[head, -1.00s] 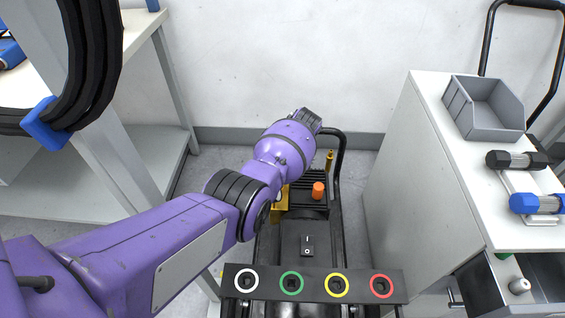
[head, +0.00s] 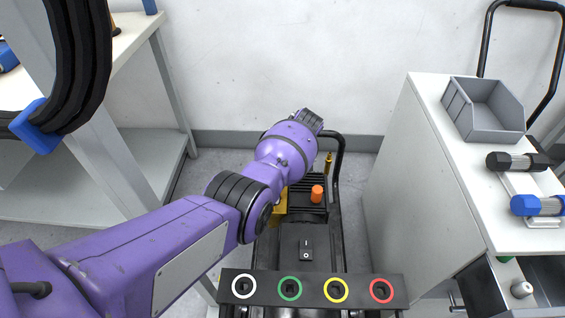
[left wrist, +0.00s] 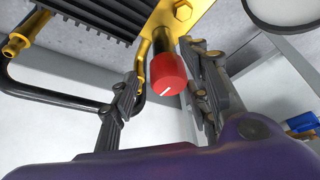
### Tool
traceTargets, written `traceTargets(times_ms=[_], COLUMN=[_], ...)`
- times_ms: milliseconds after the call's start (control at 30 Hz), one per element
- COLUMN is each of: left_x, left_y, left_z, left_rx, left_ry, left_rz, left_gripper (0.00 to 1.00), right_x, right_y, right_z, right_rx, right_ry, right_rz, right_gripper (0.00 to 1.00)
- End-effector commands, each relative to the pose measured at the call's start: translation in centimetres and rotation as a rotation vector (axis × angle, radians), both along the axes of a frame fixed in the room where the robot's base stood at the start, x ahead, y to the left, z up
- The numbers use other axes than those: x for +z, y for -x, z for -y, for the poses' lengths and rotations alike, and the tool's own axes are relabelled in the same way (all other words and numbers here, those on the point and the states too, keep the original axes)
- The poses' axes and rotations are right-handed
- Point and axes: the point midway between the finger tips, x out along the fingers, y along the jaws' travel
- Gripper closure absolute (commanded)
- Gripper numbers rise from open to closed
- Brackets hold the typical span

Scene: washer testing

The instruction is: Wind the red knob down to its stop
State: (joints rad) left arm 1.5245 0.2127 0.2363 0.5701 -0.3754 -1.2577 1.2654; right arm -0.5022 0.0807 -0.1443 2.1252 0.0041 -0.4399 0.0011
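The red knob (left wrist: 167,74) shows in the left wrist view, with a white line on its end face. It sits on the yellow metal block (left wrist: 183,14). My left gripper (left wrist: 165,66) is open, with one dark finger on each side of the knob. A gap shows between the left finger and the knob; the right finger is close, and I cannot tell if it touches. In the head view my left arm hides the knob and the gripper. My right gripper is in neither view.
An orange cap (head: 317,193) stands on the black machine beside my left wrist. A black bar (head: 312,289) with several coloured rings crosses the front. A white cabinet (head: 422,170) with a grey bin (head: 487,108) stands right; a shelf unit (head: 163,160) stands left.

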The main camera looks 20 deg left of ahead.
Motion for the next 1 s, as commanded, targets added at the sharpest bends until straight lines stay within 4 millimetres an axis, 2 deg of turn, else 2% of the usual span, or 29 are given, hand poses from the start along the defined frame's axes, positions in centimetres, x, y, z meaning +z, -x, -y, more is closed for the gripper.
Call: traceTargets(times_ms=[267, 367, 700, 800, 1000], left_x=[1.0, 2.1, 8.6, 9.9, 11.0], left_y=[0.2, 0.5, 1.6, 1.9, 2.2], left_z=[0.3, 0.7, 3.2, 3.7, 4.2], left_rx=[-0.001, 0.001, -0.001, -0.001, -0.002], left_ry=[-0.002, -0.002, 0.0, 0.0, 0.001], left_rz=[0.0, 0.001, 0.003, 0.002, 0.0], left_gripper=[0.57, 0.57, 0.57, 0.57, 0.57], right_x=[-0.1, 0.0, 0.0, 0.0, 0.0], right_y=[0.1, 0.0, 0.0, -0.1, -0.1], right_z=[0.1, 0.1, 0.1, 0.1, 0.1], right_rx=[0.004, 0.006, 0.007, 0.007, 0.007], right_ry=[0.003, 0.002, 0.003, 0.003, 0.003], right_rz=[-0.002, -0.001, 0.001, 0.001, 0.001], right_gripper=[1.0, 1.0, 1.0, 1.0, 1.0])
